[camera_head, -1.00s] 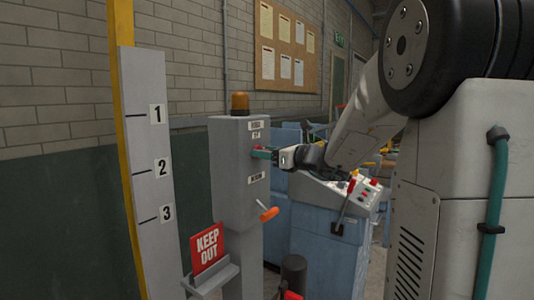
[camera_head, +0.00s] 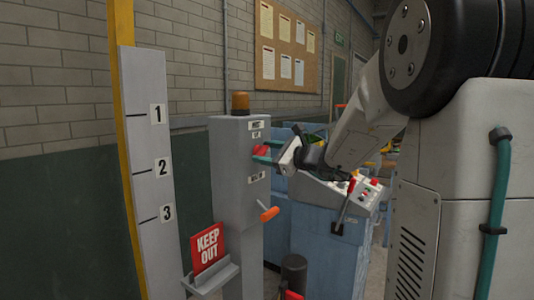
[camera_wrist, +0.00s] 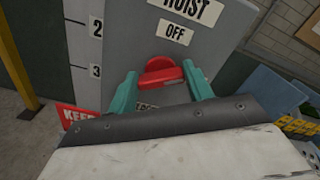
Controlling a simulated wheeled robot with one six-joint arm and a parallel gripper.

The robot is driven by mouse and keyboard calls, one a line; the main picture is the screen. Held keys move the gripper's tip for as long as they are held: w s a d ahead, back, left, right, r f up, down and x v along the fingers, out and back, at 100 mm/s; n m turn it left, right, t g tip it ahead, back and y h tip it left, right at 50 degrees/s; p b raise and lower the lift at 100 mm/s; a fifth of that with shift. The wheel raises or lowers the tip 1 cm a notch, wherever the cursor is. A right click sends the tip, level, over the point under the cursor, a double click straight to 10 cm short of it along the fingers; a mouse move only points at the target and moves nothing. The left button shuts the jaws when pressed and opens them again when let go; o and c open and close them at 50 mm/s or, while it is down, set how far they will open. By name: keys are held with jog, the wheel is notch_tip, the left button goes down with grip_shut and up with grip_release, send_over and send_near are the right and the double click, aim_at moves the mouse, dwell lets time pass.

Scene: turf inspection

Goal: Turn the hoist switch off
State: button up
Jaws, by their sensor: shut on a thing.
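The hoist switch is a red knob (camera_wrist: 160,72) on the face of a grey control post (camera_head: 230,190); it also shows as a red patch in the head view (camera_head: 260,150). A white HOIST label and an OFF label (camera_wrist: 176,33) sit above it in the wrist view. Another label below it is mostly hidden by my gripper. My gripper (camera_wrist: 160,82) is shut on the red knob, with one teal finger on each side. In the head view my gripper (camera_head: 264,155) reaches the post from the right, its body tilted.
An orange lever (camera_head: 269,214) sticks out lower on the post, and an amber lamp (camera_head: 240,103) tops it. A red KEEP OUT sign (camera_head: 207,248) stands in a holder beside it. A numbered board (camera_head: 150,190) is left. A blue console (camera_head: 325,245) is behind at right.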

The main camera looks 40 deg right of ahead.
jog(key=n, duration=0.5)
jog(key=shift+a+f+n, duration=0.1)
jog(key=shift+f+n, duration=0.05)
jog(key=shift+n, duration=0.15)
jog(key=n, duration=0.5)
jog(key=shift+f+n, duration=0.1)
jog(key=shift+n, duration=0.3)
jog(key=o, duration=1)
jog(key=shift+s, duration=0.1)
jog(key=v, duration=0.7)
jog(key=shift+s, duration=0.35)
